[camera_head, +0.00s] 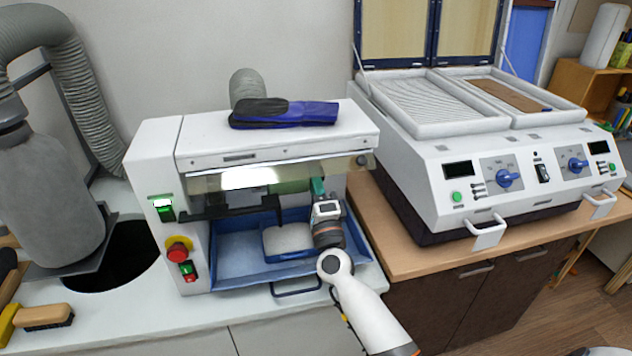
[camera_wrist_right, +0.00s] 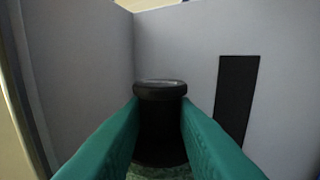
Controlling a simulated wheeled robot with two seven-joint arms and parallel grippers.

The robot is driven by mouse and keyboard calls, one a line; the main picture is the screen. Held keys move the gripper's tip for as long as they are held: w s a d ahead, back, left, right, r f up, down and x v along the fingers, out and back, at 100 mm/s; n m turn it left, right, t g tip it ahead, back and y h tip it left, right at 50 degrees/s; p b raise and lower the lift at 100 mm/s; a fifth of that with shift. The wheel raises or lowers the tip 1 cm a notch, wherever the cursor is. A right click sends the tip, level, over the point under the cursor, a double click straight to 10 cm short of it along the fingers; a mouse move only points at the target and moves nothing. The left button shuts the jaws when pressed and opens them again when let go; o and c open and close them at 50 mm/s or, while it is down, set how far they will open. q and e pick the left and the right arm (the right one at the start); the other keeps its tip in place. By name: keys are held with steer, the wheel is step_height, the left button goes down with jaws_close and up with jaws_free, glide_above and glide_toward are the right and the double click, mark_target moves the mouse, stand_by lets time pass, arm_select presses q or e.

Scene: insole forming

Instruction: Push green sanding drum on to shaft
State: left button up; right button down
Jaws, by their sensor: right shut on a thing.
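My right gripper (camera_head: 318,187) reaches into the right side of the opening of the white sanding machine (camera_head: 158,150). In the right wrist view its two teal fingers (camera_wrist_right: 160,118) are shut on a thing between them. A green speckled surface, which looks like the green sanding drum (camera_wrist_right: 158,172), shows low between the fingers. A black round part with a wide rim (camera_wrist_right: 160,88) stands just beyond it. I cannot tell how far the drum is on the shaft; the fingers and dark shadow hide the join. My left gripper is not in view.
Grey machine walls surround the fingers; one has a dark slot (camera_wrist_right: 237,100). A clear guard (camera_head: 270,175) hangs over the opening, with a blue tray (camera_head: 235,270) below. Blue-and-black gloves (camera_head: 285,113) lie on top. A heating unit (camera_head: 450,175) stands at right.

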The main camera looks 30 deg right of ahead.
stand_by(0.8)
steer(key=c, duration=0.8)
jaws_free()
steer(key=shift+a, duration=0.2)
steer(key=shift+c, duration=0.2)
steer(key=s+a+p, duration=0.2)
steer(key=s+p, duration=0.1)
steer(key=s, duration=0.6)
steer(key=shift+r, duration=0.2)
steer(key=shift+w, duration=0.1)
